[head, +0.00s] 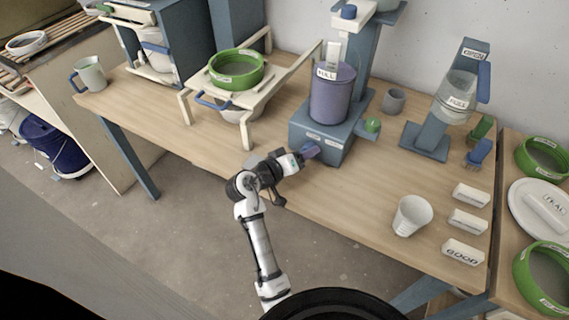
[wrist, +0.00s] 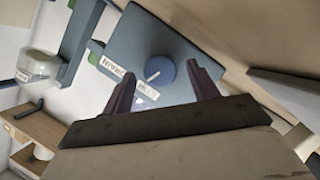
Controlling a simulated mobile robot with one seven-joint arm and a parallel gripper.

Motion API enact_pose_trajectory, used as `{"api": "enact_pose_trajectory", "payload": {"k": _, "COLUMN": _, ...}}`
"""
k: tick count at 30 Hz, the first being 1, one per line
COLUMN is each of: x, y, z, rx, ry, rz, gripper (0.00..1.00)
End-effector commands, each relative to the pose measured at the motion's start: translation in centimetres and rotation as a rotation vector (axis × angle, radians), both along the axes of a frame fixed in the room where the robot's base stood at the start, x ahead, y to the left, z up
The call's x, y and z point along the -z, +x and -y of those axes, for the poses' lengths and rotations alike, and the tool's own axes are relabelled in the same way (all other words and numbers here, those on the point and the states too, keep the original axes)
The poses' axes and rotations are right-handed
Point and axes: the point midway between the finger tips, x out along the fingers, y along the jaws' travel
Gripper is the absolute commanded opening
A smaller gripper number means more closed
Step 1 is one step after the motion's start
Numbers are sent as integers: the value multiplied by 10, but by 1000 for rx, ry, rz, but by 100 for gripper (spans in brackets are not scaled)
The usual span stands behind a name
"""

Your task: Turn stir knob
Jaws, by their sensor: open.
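The stir knob (wrist: 154,74) is a round blue dial with a white pointer line. It sits on the flat blue-grey front of the mixer base (head: 318,133). Two white labels (wrist: 146,90) lie beside it in the wrist view, their words hard to read. My gripper (wrist: 162,70) is open, with its two purplish fingers on either side of the knob. Whether either finger touches the knob I cannot tell. In the head view my gripper (head: 312,150) is at the front of the base and largely hides the knob.
A purple bucket (head: 332,98) marked FULL stands on the base, under the mixer column. A green knob (head: 372,125) sticks out at the base's right. A grey cup (head: 393,100) stands behind that. A white cup (head: 411,215) stands front right; the bench (head: 350,200) between is clear.

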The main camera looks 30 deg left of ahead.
Motion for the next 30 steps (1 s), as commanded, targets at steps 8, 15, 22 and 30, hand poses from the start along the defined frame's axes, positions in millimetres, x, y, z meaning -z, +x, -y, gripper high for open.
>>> {"api": "enact_pose_trajectory", "payload": {"k": 8, "x": -13, "y": -58, "z": -21, "rx": -5, "ry": 2, "rz": 0, "gripper": 59}}
{"api": "enact_pose_trajectory", "payload": {"k": 15, "x": -27, "y": -98, "z": -34, "rx": -4, "ry": 1, "rz": 0, "gripper": 59}}
{"api": "enact_pose_trajectory", "payload": {"k": 22, "x": -32, "y": -112, "z": -37, "rx": -1, "ry": 0, "rz": 0, "gripper": 59}}
{"api": "enact_pose_trajectory", "payload": {"k": 30, "x": -32, "y": -112, "z": -38, "rx": -1, "ry": 0, "rz": -1, "gripper": 59}}
